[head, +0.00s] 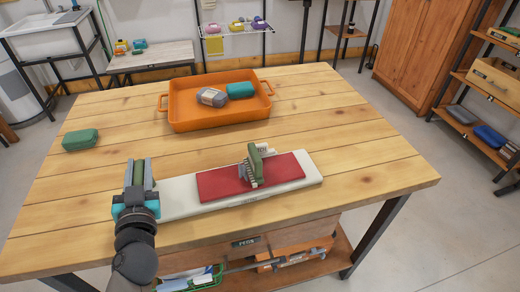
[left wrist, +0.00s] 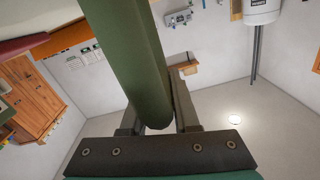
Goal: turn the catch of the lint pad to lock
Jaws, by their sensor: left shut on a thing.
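The lint pad is a long white board (head: 305,187) with a red pad (head: 215,186) on top, lying near the table's front edge. A green upright piece (head: 256,163), which looks like the catch, stands on the red pad beside a ribbed grey part and a small white label too small to read. My left gripper (head: 140,172) is at the board's left end, shut on a dark green bar, which shows large between the fingers in the left wrist view (left wrist: 140,70). I cannot tell how the bar joins the board. My right gripper is not in view.
An orange tray (head: 222,125) with a grey block (head: 211,97) and a teal block (head: 241,90) stands behind the pad. A green block (head: 80,140) lies at the table's left. The wooden tabletop (head: 370,165) is clear at the right.

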